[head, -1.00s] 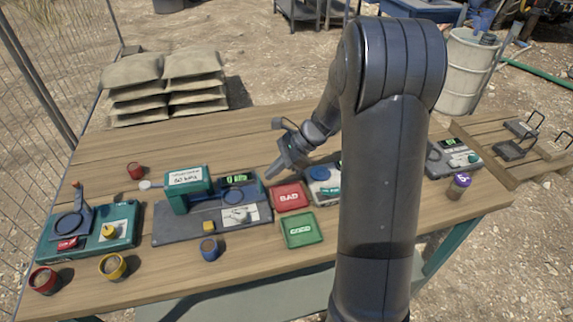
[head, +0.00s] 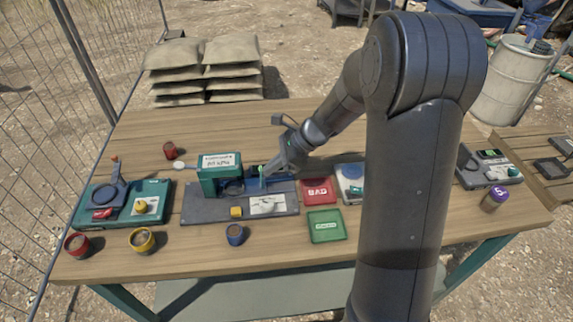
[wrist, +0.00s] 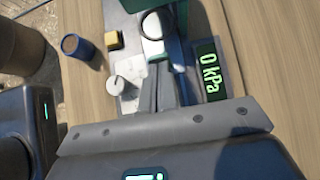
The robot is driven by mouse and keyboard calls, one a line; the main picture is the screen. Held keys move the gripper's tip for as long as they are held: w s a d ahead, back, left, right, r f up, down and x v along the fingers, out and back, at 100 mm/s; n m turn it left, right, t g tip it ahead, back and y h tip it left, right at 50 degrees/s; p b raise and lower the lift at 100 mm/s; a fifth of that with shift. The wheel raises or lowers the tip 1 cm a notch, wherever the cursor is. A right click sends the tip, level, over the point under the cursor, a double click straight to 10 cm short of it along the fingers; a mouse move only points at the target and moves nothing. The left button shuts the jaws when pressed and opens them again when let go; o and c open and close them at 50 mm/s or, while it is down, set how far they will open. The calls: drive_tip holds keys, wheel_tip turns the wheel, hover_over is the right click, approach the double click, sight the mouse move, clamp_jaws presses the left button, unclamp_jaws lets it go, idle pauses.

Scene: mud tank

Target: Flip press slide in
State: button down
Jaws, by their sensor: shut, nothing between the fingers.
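The press (head: 219,180) is a teal frame with a white label, standing on a grey base plate. Its blue slide (head: 258,188) runs out to the right of the frame. My gripper (head: 268,170) is at the right part of the slide, behind the white dial plate (head: 268,206). In the wrist view its fingers (wrist: 166,92) are together and empty, pointing along the slide toward a pale ring (wrist: 154,24) by the teal frame. Whether the fingertips touch the slide is unclear. The press display (wrist: 209,70) reads 0 kPa.
A yellow block (head: 236,212) sits on the base's front edge, with a blue cup (head: 235,234) before it. Red BAD (head: 318,191) and green (head: 326,226) trays lie to the right. A teal device (head: 120,203) stands left, cups before it. Sandbags (head: 205,75) lie behind the table.

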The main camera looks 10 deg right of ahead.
drive_tip(key=shift+a, duration=0.35)
drive_tip(key=shift+d, duration=0.15)
drive_tip(key=d, duration=0.4)
drive_tip(key=shift+d, duration=0.1)
drive_tip(key=v, duration=1)
drive_tip(key=shift+d, duration=0.1)
drive_tip(key=s+r+n+t+h, duration=0.2)
drive_tip(key=s+r+n+h, duration=0.2)
drive_tip(key=s+n, duration=0.5)
drive_tip(key=s+r+n+t+h, duration=0.3)
drive_tip(key=s+n, duration=0.6)
drive_tip(key=s, duration=0.6)
wheel_tip(320, 180, up, 3)
drive_tip(key=shift+d+r+t+h, duration=0.2)
drive_tip(key=shift+t+h, duration=0.1)
drive_tip(key=shift+h, duration=0.7)
drive_tip(key=c, duration=2.2)
unclamp_jaws()
